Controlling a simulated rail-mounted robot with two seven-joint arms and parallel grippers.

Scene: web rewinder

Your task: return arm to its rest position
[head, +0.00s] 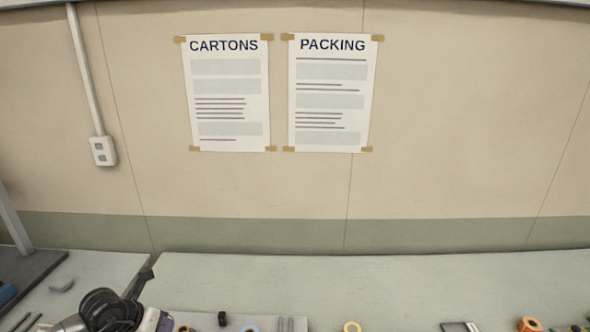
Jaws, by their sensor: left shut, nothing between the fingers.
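My left arm comes in at the bottom left of the head view, over the front of the pale bench. Its dark wrist parts show low in the picture, and the left gripper (146,275) points up and away, near the gap between two bench tops. The gripper is shut and holds nothing. The lower part of the arm is cut off by the picture's bottom edge. My right gripper is not in view.
The pale bench top (400,280) is mostly clear along the wall. A grey block (62,285) lies far left. Two posters hang behind.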

